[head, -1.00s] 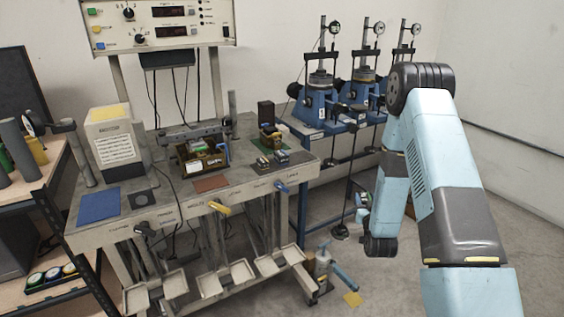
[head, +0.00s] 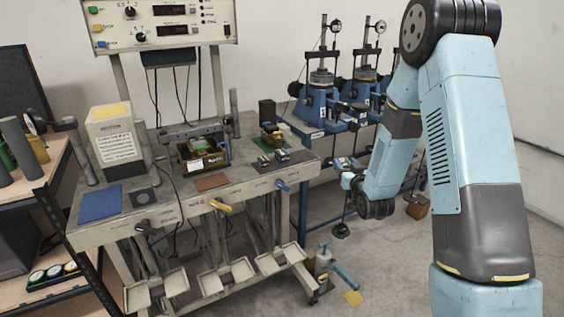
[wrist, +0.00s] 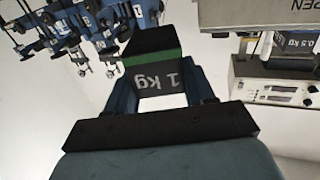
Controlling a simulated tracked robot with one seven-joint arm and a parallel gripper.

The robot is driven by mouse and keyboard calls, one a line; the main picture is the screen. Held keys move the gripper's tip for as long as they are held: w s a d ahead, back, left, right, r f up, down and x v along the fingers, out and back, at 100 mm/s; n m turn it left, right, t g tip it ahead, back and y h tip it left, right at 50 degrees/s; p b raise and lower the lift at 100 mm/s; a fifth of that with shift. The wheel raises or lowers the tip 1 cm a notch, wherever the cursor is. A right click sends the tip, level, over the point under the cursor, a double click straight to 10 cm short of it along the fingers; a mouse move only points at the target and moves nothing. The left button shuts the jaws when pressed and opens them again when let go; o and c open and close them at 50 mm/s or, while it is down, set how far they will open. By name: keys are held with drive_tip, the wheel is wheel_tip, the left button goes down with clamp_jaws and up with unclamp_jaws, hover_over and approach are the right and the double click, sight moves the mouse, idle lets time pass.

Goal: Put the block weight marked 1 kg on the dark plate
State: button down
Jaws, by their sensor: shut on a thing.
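The dark block weight marked 1 kg (wrist: 158,78), with a green band and dark top, fills the middle of the wrist view. Its marking appears upside down. My gripper (wrist: 163,92) is shut on it, one finger at each side. In the head view my forearm's end hangs right of the bench, in front of the blue frames; I cannot clearly make out the block there. A dark square plate (head: 142,197) with a round mark lies bare on the bench's left front, beside a blue mat (head: 100,204).
A cream box (head: 115,140), a reddish mat (head: 211,182) and an open box (head: 203,155) are on the bench. Levers and hanging trays (head: 225,277) project at its front. Blue lever frames (head: 322,108) stand behind. A 0.5 kg marking shows at the wrist view's upper right.

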drive_tip(key=s+a+r+n+g+y, duration=0.1)
drive_tip(key=s+a+r+n+y, duration=0.2)
drive_tip(key=a+r, duration=0.4)
drive_tip(key=s+a+r+n+g+y, duration=0.1)
drive_tip(key=s+a+r+y, duration=0.1)
drive_tip(key=s+a+r, duration=0.5)
drive_tip(key=w+f, duration=0.2)
drive_tip(key=w, duration=0.3)
drive_tip(key=w+f, duration=0.2)
drive_tip(key=w, duration=0.3)
drive_tip(key=w+f, duration=0.2)
drive_tip(key=w, duration=0.3)
drive_tip(key=shift+d, duration=0.1)
drive_tip(key=shift+w+f, duration=0.6)
drive_tip(key=shift+f, duration=1.75)
